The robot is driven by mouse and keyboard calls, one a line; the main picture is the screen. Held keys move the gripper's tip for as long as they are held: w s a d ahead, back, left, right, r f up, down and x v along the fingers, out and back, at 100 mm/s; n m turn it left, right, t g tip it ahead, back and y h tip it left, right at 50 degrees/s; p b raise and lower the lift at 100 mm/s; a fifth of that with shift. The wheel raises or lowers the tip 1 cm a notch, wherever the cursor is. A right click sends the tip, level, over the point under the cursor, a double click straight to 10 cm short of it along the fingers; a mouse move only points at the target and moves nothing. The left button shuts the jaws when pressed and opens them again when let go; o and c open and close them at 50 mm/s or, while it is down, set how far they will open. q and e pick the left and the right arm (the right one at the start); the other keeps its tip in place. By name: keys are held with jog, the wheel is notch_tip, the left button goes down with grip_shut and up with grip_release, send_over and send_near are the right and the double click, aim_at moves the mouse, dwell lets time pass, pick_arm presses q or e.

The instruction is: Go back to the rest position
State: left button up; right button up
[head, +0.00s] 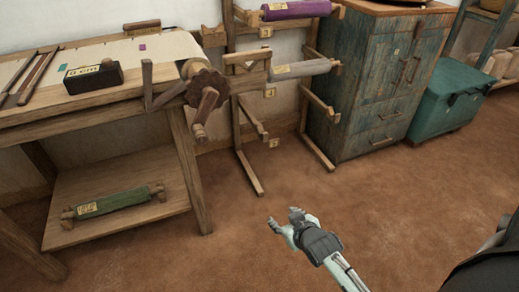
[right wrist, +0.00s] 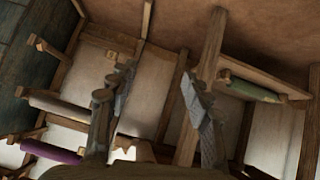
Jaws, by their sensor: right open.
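My right gripper (head: 284,219) is over the bare brown floor in the lower middle of the head view. It is in front of the loom and the roll rack, apart from both. In the right wrist view its two fingers (right wrist: 150,95) are spread, with nothing held between them. My left gripper is not in either view.
The wooden loom frame (head: 185,150) stands at left, with a toothed wheel (head: 207,88) and a green roll (head: 112,202) on its low shelf. A rack holds a pale roll (head: 303,68) and a purple roll (head: 296,9). A blue-green cabinet (head: 375,85) and teal chest (head: 445,100) stand at right. The floor between is clear.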

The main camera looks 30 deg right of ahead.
jog(key=s+a+f+g, duration=0.1)
jog(key=s+f+g, duration=0.1)
jog(key=s, duration=0.5)
jog(key=s+a+f+n+g, duration=0.1)
jog(key=s+a+f+g, duration=0.1)
jog(key=s+g, duration=0.3)
jog(key=shift+s+f+n, duration=0.3)
jog(key=shift+s+f, duration=0.5)
jog(key=shift+s, duration=0.3)
jog(key=shift+a, duration=0.1)
